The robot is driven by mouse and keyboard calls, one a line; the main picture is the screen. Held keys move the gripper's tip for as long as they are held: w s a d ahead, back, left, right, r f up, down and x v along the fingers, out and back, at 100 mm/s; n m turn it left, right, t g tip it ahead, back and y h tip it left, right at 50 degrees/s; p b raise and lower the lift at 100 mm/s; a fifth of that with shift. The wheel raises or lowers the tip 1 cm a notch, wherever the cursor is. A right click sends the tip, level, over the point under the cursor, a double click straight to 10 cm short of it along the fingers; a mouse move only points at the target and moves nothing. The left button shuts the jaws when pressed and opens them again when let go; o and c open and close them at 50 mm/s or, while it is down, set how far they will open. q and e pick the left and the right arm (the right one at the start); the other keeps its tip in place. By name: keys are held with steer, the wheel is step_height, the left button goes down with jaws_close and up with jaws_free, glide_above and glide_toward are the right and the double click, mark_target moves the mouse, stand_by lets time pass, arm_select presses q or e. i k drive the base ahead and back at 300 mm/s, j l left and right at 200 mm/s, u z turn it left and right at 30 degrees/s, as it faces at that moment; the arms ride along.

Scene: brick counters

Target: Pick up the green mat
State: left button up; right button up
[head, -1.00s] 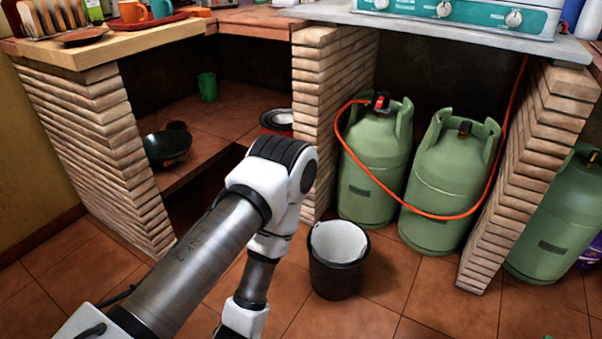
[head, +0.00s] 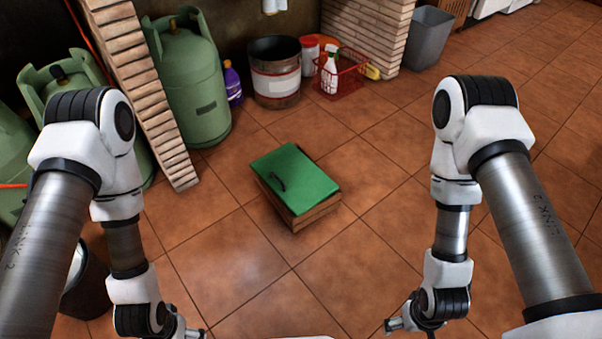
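A flat green mat (head: 300,175) lies on top of a low brown wooden box (head: 312,214) on the tiled floor, in the middle of the head view. My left gripper (head: 197,332) is at the bottom edge, left of and nearer than the mat, mostly cut off. My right gripper (head: 396,325) is low in the view, right of and nearer than the mat. Both are well apart from it. Their fingers are too small or cut off to tell their opening.
Green gas cylinders (head: 190,85) stand by a brick pillar (head: 138,85) at the left. Behind the mat are a purple bottle (head: 232,84), a large metal bucket (head: 275,75) and a red basket (head: 338,85). A grey bin (head: 427,40) stands farther right. Floor around the box is clear.

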mark_target(298, 182)
steer(key=i+l, duration=0.15)
steer(key=l, duration=0.25)
steer(key=i+l, duration=0.1)
steer(key=l, duration=0.3)
steer(key=i+l+u, duration=0.1)
steer(key=l, duration=0.3)
steer(key=i+l, duration=0.15)
steer(key=l, duration=0.25)
steer(key=i+l, duration=0.1)
steer(key=l, duration=0.3)
